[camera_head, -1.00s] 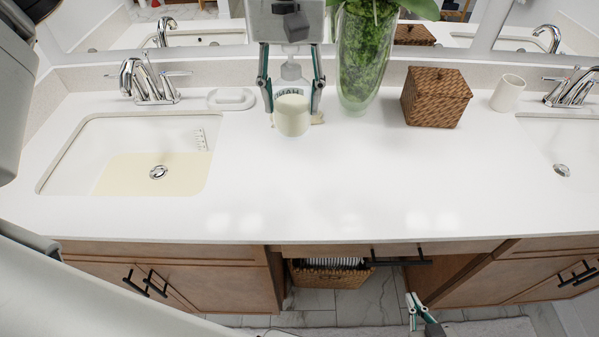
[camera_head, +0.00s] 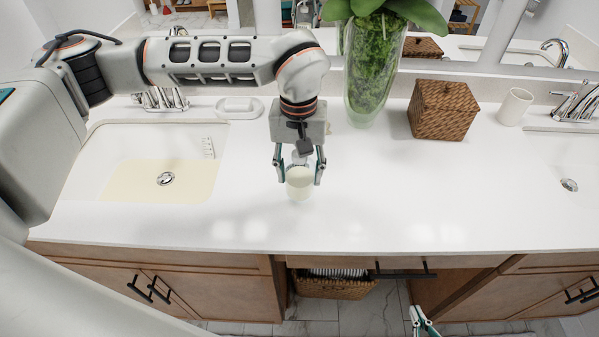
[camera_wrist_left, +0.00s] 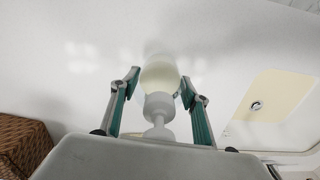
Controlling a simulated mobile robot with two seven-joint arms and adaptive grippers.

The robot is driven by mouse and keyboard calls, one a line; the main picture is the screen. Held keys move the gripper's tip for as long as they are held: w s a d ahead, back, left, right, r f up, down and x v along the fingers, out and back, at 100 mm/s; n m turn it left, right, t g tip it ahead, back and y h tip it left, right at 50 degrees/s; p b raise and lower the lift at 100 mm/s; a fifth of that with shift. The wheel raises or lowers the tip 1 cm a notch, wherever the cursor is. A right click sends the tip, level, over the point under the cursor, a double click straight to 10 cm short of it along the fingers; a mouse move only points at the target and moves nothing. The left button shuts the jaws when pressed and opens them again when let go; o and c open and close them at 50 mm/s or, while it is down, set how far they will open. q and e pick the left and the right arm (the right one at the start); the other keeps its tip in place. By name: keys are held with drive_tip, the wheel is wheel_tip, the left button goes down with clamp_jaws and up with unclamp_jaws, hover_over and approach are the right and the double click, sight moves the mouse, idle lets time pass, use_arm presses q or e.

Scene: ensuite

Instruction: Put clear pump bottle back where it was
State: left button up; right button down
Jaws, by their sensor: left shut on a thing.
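The clear pump bottle (camera_head: 299,184) holds pale cream liquid and has a grey pump top. It is upright over the white counter (camera_head: 400,200), in front of the vase. My left gripper (camera_head: 299,175) is shut on it from above, and its fingers hide part of its sides. In the left wrist view the bottle (camera_wrist_left: 159,78) sits between the two fingers. I cannot tell whether its base touches the counter. My right gripper (camera_head: 420,318) shows only in part at the bottom edge, below the counter front, and its jaw state is unclear.
A glass vase with a plant (camera_head: 372,70) and a wicker box (camera_head: 443,109) stand at the back, with a white cup (camera_head: 515,106) further right. The counter right of the bottle is clear.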

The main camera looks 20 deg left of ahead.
use_arm(q)
drive_tip(key=shift+f, duration=0.35)
drive_tip(key=shift+f, duration=0.15)
drive_tip(key=o, duration=1.5)
drive_tip(key=shift+o, duration=0.2)
wheel_tip(320, 180, up, 12)
drive_tip(key=shift+r+b, duration=0.1)
drive_tip(key=shift+b, duration=0.4)
drive_tip(key=shift+s, duration=0.1)
